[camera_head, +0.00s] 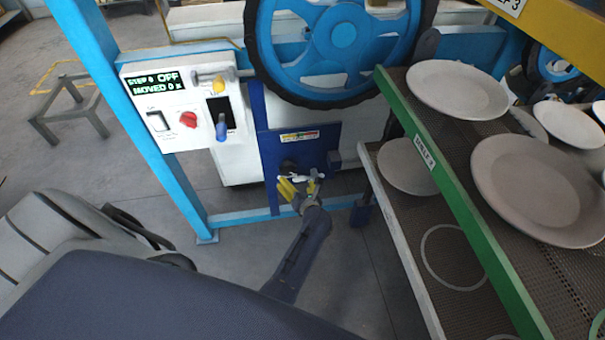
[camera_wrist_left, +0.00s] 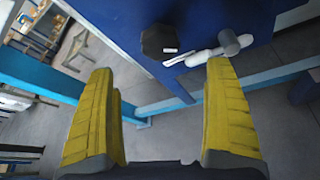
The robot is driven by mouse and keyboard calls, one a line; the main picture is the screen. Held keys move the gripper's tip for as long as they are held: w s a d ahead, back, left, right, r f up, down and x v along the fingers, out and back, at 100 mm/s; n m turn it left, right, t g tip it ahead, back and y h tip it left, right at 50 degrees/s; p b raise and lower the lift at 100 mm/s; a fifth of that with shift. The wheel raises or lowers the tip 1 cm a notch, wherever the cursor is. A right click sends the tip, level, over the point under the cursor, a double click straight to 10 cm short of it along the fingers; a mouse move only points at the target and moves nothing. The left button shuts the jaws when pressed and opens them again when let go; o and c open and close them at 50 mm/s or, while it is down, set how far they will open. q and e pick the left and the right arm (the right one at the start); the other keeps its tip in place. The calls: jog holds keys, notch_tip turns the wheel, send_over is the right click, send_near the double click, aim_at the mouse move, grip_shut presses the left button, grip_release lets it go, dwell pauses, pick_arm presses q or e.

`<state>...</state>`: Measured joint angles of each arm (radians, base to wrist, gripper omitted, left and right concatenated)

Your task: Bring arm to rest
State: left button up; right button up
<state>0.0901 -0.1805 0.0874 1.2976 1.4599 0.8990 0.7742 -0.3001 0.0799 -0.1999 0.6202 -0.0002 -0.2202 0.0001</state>
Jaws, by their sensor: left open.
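My left gripper (camera_head: 299,189) is in front of the dark blue panel (camera_head: 328,137) below the big wheel. In the left wrist view its two yellow fingers (camera_wrist_left: 165,120) stand wide apart with nothing between them. Just beyond the fingertips are a black knob (camera_wrist_left: 159,41) and a white lever (camera_wrist_left: 195,58) with a grey round end on the panel. The fingers appear apart from both. In the head view the gripper partly covers the lever. My right gripper is not in view.
A white control box (camera_head: 185,118) with a display, red knob and switches is on the left. A large blue wheel (camera_head: 335,40) is above. Shelves with several pale plates (camera_head: 535,185) and a green edge (camera_head: 450,190) stand on the right. Bare floor (camera_head: 235,255) lies below.

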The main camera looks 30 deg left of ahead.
pick_arm(q)
jog(key=s+d+f+m+t+h, duration=0.1)
jog(key=s+d+f+m+h, duration=0.45)
jog(key=s+f+m, duration=0.6)
jog(key=s+d+f+m+h, duration=0.4)
jog(key=s+d+f+m, duration=0.3)
jog(key=f+m, duration=0.8)
jog(key=s+a+f+m+g, duration=0.2)
jog(key=s+f+m+g, duration=0.1)
jog(key=s, duration=0.9)
jog(key=s+a+f+m+g, duration=0.2)
jog(key=s+f+m, duration=0.3)
jog(key=s+m, duration=0.3)
jog(key=s+a+f+m+g, duration=0.2)
jog(key=s+f+m+g, duration=0.2)
jog(key=s, duration=1.2)
jog(key=shift+m, duration=1.15)
jog(key=shift+d+h, duration=0.1)
jog(key=shift+h, duration=0.15)
jog(key=shift+c, duration=0.4)
